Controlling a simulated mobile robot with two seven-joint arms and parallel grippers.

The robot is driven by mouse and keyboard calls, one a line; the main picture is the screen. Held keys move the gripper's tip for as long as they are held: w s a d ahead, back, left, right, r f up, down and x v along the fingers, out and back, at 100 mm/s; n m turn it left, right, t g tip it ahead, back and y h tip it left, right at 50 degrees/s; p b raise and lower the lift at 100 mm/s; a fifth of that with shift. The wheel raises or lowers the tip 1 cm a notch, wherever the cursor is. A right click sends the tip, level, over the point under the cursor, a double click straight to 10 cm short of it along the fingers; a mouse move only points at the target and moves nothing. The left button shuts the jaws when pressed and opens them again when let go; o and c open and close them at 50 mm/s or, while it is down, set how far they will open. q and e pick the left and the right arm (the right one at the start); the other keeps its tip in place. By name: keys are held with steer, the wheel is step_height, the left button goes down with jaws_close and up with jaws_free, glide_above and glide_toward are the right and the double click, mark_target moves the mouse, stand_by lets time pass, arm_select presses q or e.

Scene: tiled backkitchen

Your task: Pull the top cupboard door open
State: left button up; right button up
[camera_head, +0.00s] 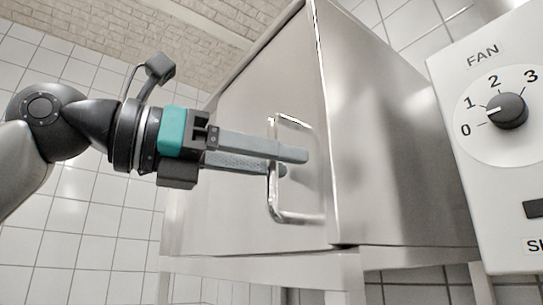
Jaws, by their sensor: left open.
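The top cupboard is a brushed steel box, and its door (225,215) fills the middle of the head view. The door looks shut, flush with the cupboard's edge. A bent metal bar handle (273,200) stands upright near the door's right edge. My left gripper (296,163) comes in from the left and is open. Its two long grey fingers reach across the handle bar, one in front of the other. I cannot tell whether they touch the bar. My right gripper is not in view.
A white control panel (470,190) with a FAN knob (507,111) is close by at the right. White tiled walls (60,215) lie behind and to the left, with brick above. A steel frame (300,268) runs below the cupboard.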

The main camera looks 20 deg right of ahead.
arm_select(q)
steer(key=shift+c, duration=0.4)
jaws_close()
stand_by(0.9)
